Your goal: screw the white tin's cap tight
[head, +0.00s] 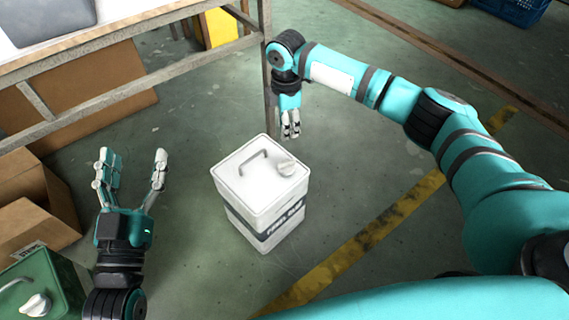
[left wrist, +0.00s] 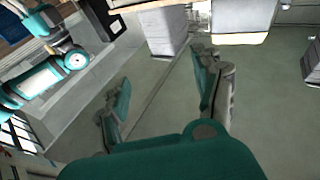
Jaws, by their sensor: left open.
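The white tin (head: 262,215) stands upright on the floor in the middle of the head view, with a handle and a round white cap (head: 285,165) on its top. The cap sits at the top's right side; I cannot tell how tight it is. My left gripper (head: 132,158) is open and empty, to the left of the tin and apart from it. Its spread fingers also show in the left wrist view (left wrist: 160,75). My right gripper (head: 290,130) points down just behind the tin's cap, its fingers close together; I cannot tell whether they are shut.
A green tin (head: 50,280) with a white cap stands at the lower left. Cardboard boxes (head: 75,98) lie at the left under a metal-legged table (head: 130,30). A yellow floor stripe (head: 385,222) runs right of the white tin. The floor around that tin is mostly clear.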

